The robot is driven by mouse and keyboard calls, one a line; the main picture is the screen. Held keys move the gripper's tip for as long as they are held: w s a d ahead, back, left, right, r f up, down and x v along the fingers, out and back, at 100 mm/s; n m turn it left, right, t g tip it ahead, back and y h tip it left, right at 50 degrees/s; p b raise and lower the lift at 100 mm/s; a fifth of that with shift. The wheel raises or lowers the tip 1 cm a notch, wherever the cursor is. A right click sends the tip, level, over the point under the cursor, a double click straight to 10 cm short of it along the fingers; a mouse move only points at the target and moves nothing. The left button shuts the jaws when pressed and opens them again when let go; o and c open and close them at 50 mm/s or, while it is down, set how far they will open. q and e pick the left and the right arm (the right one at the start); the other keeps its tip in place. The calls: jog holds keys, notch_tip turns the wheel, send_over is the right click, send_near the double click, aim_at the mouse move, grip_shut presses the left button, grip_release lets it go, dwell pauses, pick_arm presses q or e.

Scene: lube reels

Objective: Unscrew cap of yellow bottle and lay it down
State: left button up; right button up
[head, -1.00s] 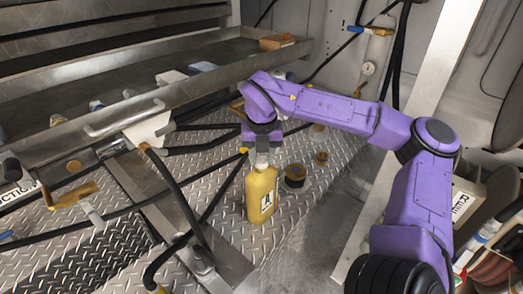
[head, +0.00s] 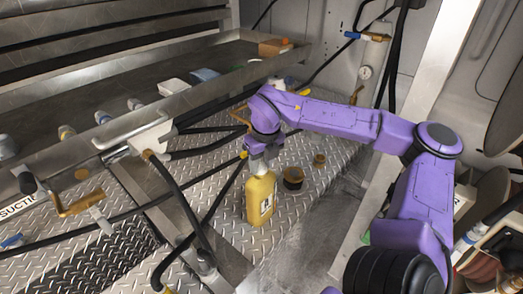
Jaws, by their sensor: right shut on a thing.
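The yellow bottle (head: 260,200) stands upright on the diamond-plate floor in the middle of the head view. It has a pale label with a dark mark on its front. My right gripper (head: 258,166) is above it, pointing down, with its fingers shut at the bottle's top. The cap is hidden between the fingers, so I cannot see whether it is loose or still on the neck. My left gripper is not in view.
A dark round container (head: 293,177) and a smaller brownish fitting (head: 319,159) stand right of the bottle. Black hoses run across the floor to its left. A long metal tray (head: 150,95) lies behind. Bare plate shows in front of the bottle.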

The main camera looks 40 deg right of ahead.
jog(key=shift+s+f, duration=0.1)
jog(key=shift+f, duration=0.05)
jog(key=shift+r+n+p, duration=0.25)
jog(key=shift+n+p, duration=0.55)
jog(key=shift+p, duration=0.05)
jog(key=shift+f+n+y+p, duration=0.1)
jog(key=shift+n+y+p, duration=0.2)
jog(key=shift+n+p, duration=0.7)
jog(key=shift+s+f+n+b, duration=0.1)
jog(key=shift+f+n+b, duration=0.2)
jog(key=shift+n, duration=0.5)
jog(key=n+y, duration=0.1)
jog(key=n, duration=0.4)
jog(key=shift+d+g, duration=0.1)
jog(key=shift+g, duration=0.2)
jog(key=shift+n, duration=0.6)
jog(key=n, duration=0.4)
jog(key=shift+g, duration=0.4)
